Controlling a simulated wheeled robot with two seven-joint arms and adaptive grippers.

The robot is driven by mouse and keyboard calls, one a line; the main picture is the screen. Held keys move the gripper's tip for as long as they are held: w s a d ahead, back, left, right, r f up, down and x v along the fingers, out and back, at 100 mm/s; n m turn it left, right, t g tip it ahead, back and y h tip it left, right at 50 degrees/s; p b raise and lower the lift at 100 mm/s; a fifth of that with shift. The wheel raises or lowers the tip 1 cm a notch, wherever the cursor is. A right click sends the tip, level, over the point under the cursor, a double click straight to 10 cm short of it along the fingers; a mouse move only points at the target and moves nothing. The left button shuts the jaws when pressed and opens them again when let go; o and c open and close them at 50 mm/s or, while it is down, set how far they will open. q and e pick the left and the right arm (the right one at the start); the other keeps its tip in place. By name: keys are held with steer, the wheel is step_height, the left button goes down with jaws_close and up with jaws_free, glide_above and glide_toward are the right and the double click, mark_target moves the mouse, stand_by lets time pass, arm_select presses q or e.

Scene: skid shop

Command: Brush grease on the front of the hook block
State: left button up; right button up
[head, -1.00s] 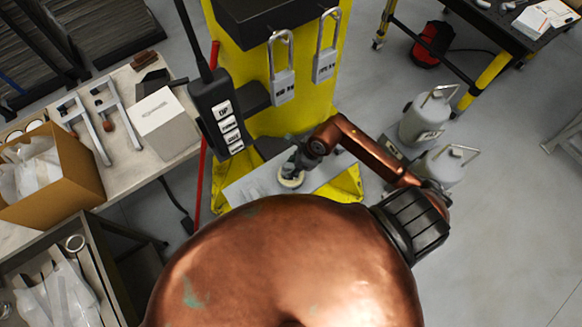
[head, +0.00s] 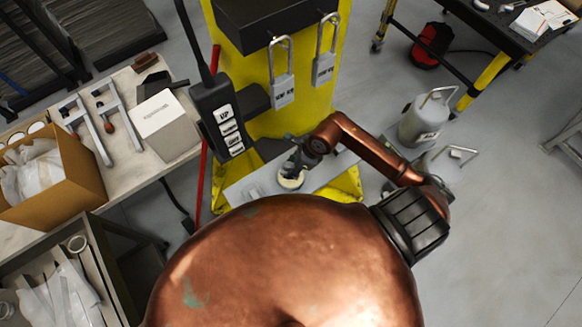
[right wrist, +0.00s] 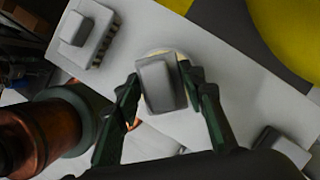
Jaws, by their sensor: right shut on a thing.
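My right gripper (head: 293,163) is low over the pale plate (head: 250,186) at the foot of the yellow column. In the right wrist view its fingers (right wrist: 164,88) are shut on a grey, block-shaped piece (right wrist: 160,86), which I take to be the brush's handle. A round, cream-coloured thing (head: 291,180) shows right below the fingers. It also shows partly behind the grey piece in the right wrist view (right wrist: 180,54). I cannot tell whether it is grease or bristles, or whether the two touch. I cannot make out the hook block for sure. My left gripper is not in view.
A bench at left holds a white box (head: 168,125), clamps and a cardboard box (head: 50,185). A grey canister (head: 424,122) stands right of my arm.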

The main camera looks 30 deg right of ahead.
steer(key=shift+r+p, duration=1.25)
steer(key=shift+r, duration=1.1)
